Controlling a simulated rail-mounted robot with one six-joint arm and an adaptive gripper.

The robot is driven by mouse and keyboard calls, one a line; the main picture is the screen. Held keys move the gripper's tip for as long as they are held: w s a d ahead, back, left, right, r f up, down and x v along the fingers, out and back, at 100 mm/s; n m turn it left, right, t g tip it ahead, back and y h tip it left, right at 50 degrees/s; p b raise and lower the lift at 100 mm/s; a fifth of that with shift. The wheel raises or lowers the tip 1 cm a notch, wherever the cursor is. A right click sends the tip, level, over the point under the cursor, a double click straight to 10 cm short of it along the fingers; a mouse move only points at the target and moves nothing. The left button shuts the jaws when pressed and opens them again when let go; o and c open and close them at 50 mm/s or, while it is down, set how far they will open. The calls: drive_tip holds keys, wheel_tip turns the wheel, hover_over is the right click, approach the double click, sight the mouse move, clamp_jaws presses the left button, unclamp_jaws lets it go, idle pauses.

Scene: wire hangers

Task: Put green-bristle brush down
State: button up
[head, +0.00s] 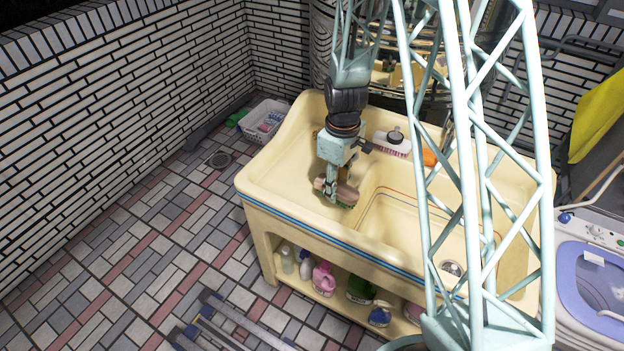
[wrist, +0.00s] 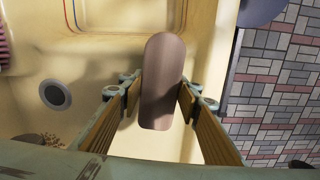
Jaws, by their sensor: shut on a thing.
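The green-bristle brush (head: 346,193) has a brown, rounded wooden back and green bristles facing down. My gripper (head: 331,186) is shut on it, over the left part of the cream sink unit (head: 290,170). In the wrist view, the brush's smooth back (wrist: 163,75) sits between my two fingers (wrist: 160,100). The brush is close to the sink surface; I cannot tell whether the bristles touch it. The bristles are hidden in the wrist view.
A white brush with pinkish bristles (head: 392,146) and an orange item (head: 430,158) lie along the sink's back. The sink basin (head: 400,225) is to the right. Bottles (head: 323,278) stand on the shelf below. A white basket (head: 264,120) is behind left. A washing machine (head: 590,270) stands right.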

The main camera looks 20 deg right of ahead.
drive_tip(key=shift+s+d+n, duration=0.2)
drive_tip(key=shift+s+n, duration=0.3)
drive_tip(key=shift+s, duration=0.05)
drive_tip(key=w+a, duration=0.1)
drive_tip(key=w, duration=0.4)
drive_tip(key=w+a+f, duration=0.1)
drive_tip(key=w+a, duration=0.1)
drive_tip(key=w, duration=0.3)
drive_tip(key=w+a, duration=0.1)
drive_tip(key=w, duration=0.4)
drive_tip(key=shift+w+a+f+b, duration=0.2)
drive_tip(key=shift+a+f+b, duration=0.1)
drive_tip(key=shift+b, duration=0.1)
drive_tip(key=shift+f+b, duration=0.3)
drive_tip(key=shift+f, duration=1.4)
drive_tip(key=shift+f, duration=0.15)
drive_tip(key=o, duration=0.9)
